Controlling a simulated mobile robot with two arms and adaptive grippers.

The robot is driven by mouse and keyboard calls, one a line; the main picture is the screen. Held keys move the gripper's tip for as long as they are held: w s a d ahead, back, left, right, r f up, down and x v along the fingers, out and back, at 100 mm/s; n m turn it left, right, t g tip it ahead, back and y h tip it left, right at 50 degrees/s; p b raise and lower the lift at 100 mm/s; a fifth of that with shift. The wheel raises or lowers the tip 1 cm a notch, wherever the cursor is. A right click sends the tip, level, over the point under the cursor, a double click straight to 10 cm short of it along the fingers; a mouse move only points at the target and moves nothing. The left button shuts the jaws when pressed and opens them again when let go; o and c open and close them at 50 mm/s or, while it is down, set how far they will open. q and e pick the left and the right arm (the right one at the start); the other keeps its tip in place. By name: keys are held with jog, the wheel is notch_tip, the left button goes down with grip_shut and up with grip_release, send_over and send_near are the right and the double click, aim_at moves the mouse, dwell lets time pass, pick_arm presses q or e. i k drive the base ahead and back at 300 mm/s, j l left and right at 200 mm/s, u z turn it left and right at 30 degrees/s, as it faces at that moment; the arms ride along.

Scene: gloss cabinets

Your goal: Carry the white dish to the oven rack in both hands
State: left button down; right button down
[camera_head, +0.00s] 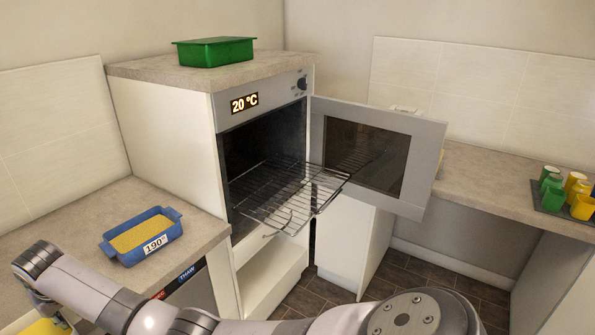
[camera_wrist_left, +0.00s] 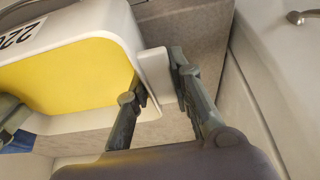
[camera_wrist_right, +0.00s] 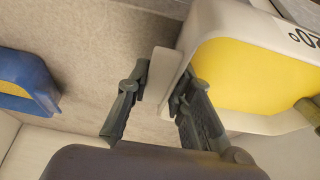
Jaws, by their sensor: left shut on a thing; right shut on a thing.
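The white dish, with a yellow filling and a number label, shows in the left wrist view (camera_wrist_left: 105,25) and the right wrist view (camera_wrist_right: 262,124). In the head view only a small part of it shows at the bottom left. My left gripper (camera_wrist_left: 155,77) is shut on the dish's tab handle at one end. My right gripper (camera_wrist_right: 158,78) is shut on the opposite tab handle. In the head view the right gripper is low at the left, mostly behind its wrist. The wire oven rack (camera_head: 278,192) sticks out of the open oven, empty.
A blue dish (camera_head: 140,235) labelled 190° stands on the left counter (camera_head: 80,218). The oven door (camera_head: 425,165) is swung open to the right. A green container (camera_head: 215,52) sits on top of the oven. Several cups stand on a tray at the far right.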

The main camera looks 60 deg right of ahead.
aim_at(288, 202)
jog(key=k+j+u, duration=0.25)
jog(key=k, duration=0.5)
jog(key=u, duration=0.45)
jog(key=l+u, duration=0.1)
jog(key=u, duration=1.2)
jog(key=k+u, duration=0.1)
jog(key=u, duration=0.35)
jog(key=k+l, duration=1)
jog(key=k, duration=0.2)
jog(key=k+l+u, duration=0.1)
jog(key=k+l, duration=0.4)
jog(key=k+z, duration=0.2)
jog(key=k, duration=0.15)
jog(key=k+l+z, duration=0.15)
jog(key=k, duration=0.2)
jog(key=z, duration=2.2)
